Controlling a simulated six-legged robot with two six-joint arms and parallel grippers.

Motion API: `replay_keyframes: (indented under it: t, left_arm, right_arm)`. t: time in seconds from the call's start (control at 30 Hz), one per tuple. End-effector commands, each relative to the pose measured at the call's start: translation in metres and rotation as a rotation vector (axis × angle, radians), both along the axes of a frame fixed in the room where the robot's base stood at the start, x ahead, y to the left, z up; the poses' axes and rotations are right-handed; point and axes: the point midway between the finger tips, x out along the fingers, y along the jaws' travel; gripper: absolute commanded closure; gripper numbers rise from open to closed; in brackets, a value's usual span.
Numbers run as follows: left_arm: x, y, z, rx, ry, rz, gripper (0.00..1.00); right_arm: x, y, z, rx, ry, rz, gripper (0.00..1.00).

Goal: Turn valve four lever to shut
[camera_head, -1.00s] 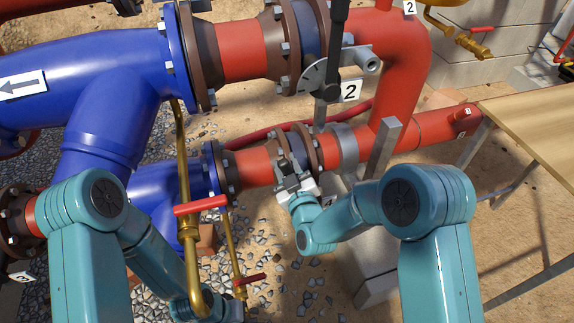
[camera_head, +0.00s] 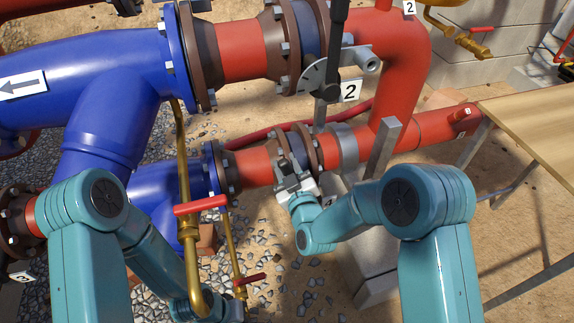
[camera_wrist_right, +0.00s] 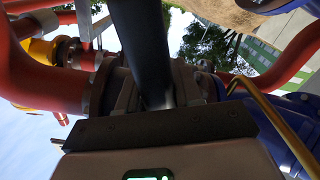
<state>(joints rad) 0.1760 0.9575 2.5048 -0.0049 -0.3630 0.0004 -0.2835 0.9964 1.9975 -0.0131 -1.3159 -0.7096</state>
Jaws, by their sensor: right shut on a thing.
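The lower red pipe's flanged valve (camera_head: 297,149) sits between a blue pipe and a red pipe in the head view. No number for it is readable, so I cannot confirm it is valve four. My right gripper (camera_head: 290,180) is at this valve's near side. In the right wrist view a thick black lever (camera_wrist_right: 143,45) runs down to my right gripper (camera_wrist_right: 160,125), which is shut on it. In the head view the lever is hidden by the gripper. My left arm reaches down to the bottom edge, and its gripper is out of the frame.
Brass pipes with a red handle (camera_head: 201,205) stand between my arms. A grey post (camera_head: 383,148) stands beside my right arm. A wooden table (camera_head: 535,115) is at right.

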Motion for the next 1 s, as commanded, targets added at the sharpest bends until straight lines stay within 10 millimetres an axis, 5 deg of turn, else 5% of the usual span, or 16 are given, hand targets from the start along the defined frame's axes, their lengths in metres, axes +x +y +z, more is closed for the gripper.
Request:
replay_keyframes:
  t: [0.23,0.6,0.97,1.0]
  left_arm:
    - [0.0,0.0,-0.006,0.0,0.0,0.0,1.0]
    - [0.0,0.0,-0.048,0.0,0.0,0.0,1.0]
    - [0.0,0.0,-0.047,0.0,0.0,0.0,1.0]
    - [0.0,0.0,-0.047,0.0,0.0,0.0,1.0]
  right_arm:
    - [0.003,-0.007,0.002,0.03,0.005,-0.004,1.0]
    - [0.026,-0.075,0.014,0.346,0.103,-0.003,1.0]
    - [0.028,-0.081,0.018,0.381,0.116,-0.005,1.0]
    - [0.028,-0.082,0.018,0.381,0.116,-0.005,0.56]
